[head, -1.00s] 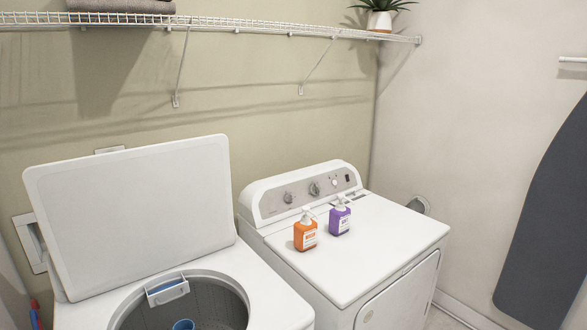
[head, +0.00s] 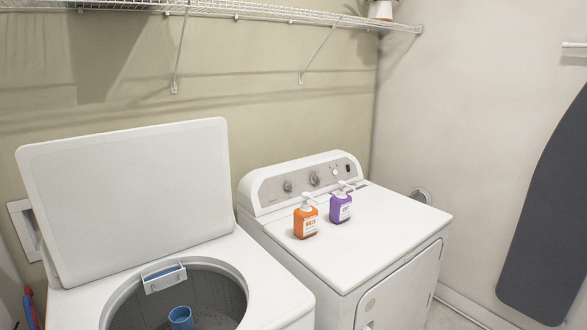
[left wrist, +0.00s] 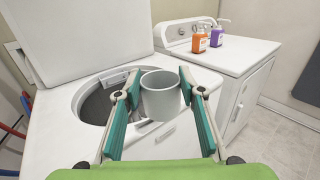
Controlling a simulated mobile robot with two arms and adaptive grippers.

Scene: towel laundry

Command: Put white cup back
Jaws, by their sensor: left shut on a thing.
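The white cup (left wrist: 162,100) shows in the left wrist view, upright between the teal fingers of my left gripper (left wrist: 159,84). The left gripper is shut on it. The cup appears in front of the open washer (left wrist: 72,125), near its front rim in the picture. The head view shows neither the white cup nor any gripper. My right gripper is in no view.
In the head view the washer's lid (head: 130,195) stands open, and a blue cup (head: 181,318) is in its tub. An orange bottle (head: 306,218) and a purple bottle (head: 340,207) stand on the dryer (head: 365,240). A wire shelf (head: 270,13) runs above.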

